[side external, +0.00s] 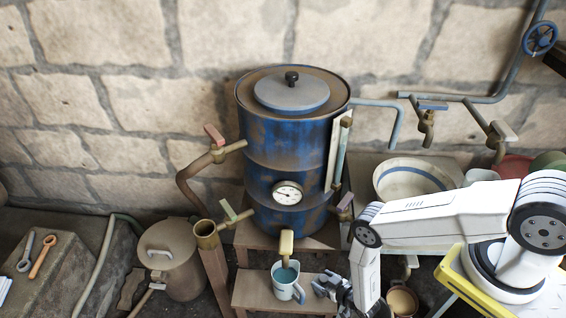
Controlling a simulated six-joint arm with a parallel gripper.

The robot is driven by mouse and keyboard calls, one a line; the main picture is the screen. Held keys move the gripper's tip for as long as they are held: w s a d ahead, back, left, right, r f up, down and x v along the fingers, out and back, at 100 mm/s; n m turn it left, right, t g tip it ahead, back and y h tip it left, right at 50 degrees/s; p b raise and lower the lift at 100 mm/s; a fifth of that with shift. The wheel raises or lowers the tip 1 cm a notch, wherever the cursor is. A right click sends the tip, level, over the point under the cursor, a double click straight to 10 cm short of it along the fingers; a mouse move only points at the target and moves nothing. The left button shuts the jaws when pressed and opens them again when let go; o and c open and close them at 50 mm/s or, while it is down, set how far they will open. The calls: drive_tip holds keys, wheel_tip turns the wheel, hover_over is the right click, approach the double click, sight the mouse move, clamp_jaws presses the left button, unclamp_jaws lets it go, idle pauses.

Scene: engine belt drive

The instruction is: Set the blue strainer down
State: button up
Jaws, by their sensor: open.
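I cannot clearly make out a blue strainer in the side external view. A pale mug (286,290) stands on the low wooden bench (250,290), below the drum's short yellowish spout (286,243). Something blue shows at the mug's mouth; whether it is liquid or a strainer is too small to tell. My gripper (322,287) is open, low at the right of the mug and beside its handle. It looks apart from the mug, with nothing visible between the fingers.
A blue drum (290,150) with a gauge (287,193) stands behind the bench. A lidded can (172,260) stands at the left.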

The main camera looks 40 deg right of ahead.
drive_tip(key=shift+r, duration=0.2)
drive_tip(key=v, duration=1.2)
idle(0.5)
